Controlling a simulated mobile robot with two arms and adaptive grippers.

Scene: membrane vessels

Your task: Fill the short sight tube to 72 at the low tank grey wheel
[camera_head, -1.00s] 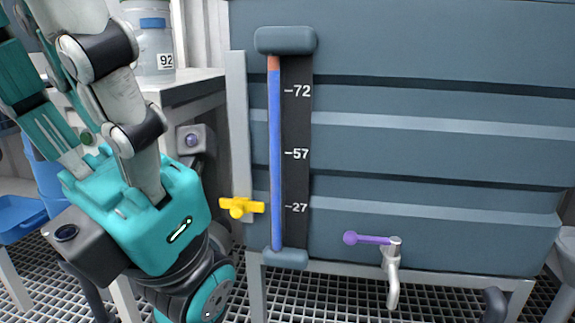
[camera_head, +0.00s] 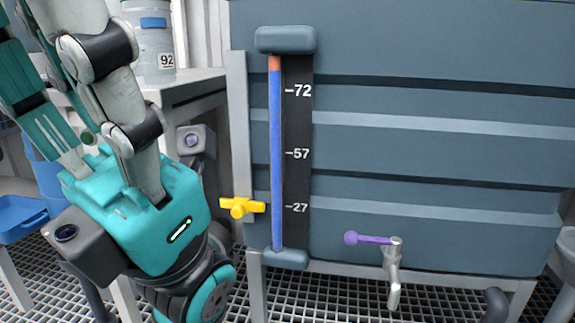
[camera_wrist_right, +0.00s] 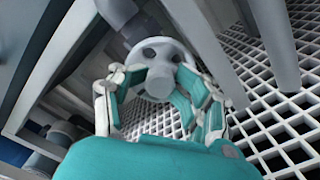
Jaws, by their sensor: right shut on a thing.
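The sight tube (camera_head: 276,160) stands upright on the front of the blue-grey tank (camera_head: 430,100), beside a black scale marked 72, 57 and 27. Its blue column reaches above the 72 mark, with a short orange part at the top. In the right wrist view, my right gripper (camera_wrist_right: 162,95) is shut on a grey wheel (camera_wrist_right: 156,82), its teal pads on either side of the hub. The right gripper is not in the head view. My left gripper (camera_head: 70,90) is raised at the left, fingers upward, clear of the tank. Its fingertips are partly cut off.
A yellow valve handle (camera_head: 240,207) sits left of the tube. A tap with a purple lever (camera_head: 370,239) is at the tank's lower front. A container marked 92 (camera_head: 150,45) stands on a bench behind. Grey legs and white floor grating (camera_wrist_right: 290,70) surround the right gripper.

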